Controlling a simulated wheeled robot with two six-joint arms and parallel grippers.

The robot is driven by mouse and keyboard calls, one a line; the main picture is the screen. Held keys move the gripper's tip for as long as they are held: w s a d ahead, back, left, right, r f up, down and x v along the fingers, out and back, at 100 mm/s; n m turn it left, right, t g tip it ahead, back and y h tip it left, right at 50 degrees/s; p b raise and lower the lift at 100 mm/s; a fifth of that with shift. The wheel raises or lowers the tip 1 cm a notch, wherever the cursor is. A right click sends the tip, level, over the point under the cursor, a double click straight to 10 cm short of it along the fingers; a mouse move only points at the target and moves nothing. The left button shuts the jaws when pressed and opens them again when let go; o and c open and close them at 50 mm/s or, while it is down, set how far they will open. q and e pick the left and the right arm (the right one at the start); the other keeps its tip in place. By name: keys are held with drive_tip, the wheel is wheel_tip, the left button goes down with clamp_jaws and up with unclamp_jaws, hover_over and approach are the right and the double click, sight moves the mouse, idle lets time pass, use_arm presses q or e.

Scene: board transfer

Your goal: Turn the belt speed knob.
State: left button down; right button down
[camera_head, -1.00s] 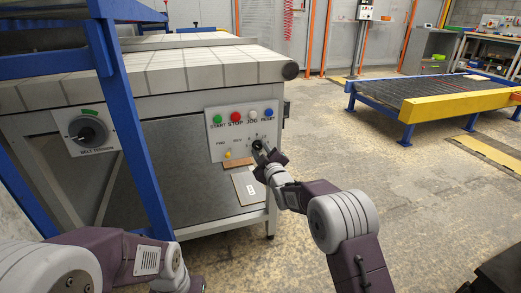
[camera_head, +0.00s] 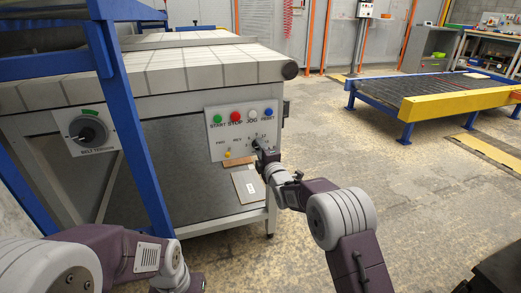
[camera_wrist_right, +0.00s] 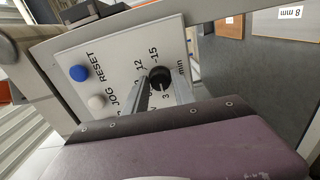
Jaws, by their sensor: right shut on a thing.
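The control panel (camera_head: 232,131) is a pale plate on the front of the conveyor. The small black speed knob (camera_wrist_right: 160,77) sits among printed numbers such as 12 and 15 in the right wrist view. My right gripper (camera_head: 260,147) is at the knob, at the panel's lower right. In the right wrist view its two fingers (camera_wrist_right: 160,86) are on either side of the knob and shut on it. The gripper covers most of the knob in the head view. My left arm shows at the lower left, but its gripper is not visible.
Green, red, white and blue buttons (camera_head: 268,112) line the panel's top, with a yellow one (camera_head: 227,154) below. Cards (camera_head: 248,186) hang below the panel.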

idle(0.4)
drive_tip(key=c, duration=1.1)
unclamp_jaws()
drive_tip(key=shift+o, duration=0.2)
